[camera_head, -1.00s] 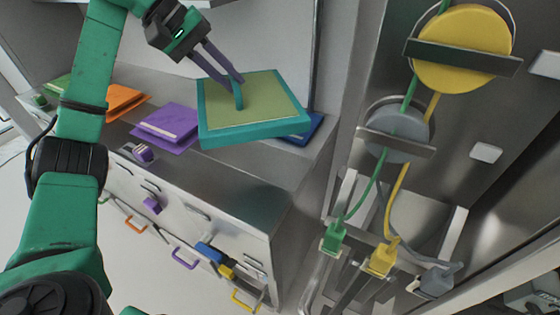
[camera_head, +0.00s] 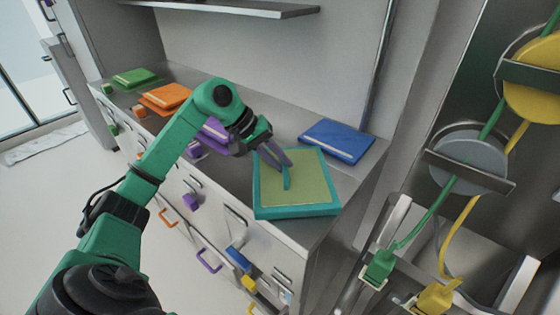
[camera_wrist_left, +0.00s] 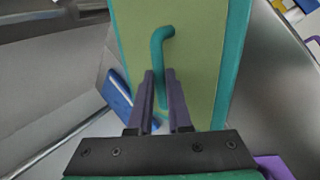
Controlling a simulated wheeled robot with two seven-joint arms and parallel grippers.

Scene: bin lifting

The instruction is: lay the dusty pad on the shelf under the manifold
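The pad (camera_head: 310,183) has a teal rim and a dull olive top with a teal bent handle. It is at the right end of the metal counter, near its front edge. My left gripper (camera_head: 283,162) has its fingers closed around the handle. In the left wrist view the handle (camera_wrist_left: 157,60) stands between the two purple-grey fingers (camera_wrist_left: 160,85). I cannot tell whether the pad touches the counter. Yellow and grey discs with green and yellow hoses, possibly the manifold (camera_head: 468,162), are at the right. My right gripper is not in view.
A blue pad (camera_head: 337,140) lies behind the held pad. Purple (camera_head: 215,130), orange (camera_head: 165,97) and green (camera_head: 135,77) pads lie along the counter (camera_head: 345,185) to the left. A wall shelf (camera_head: 230,8) is above. Coloured drawer handles line the front.

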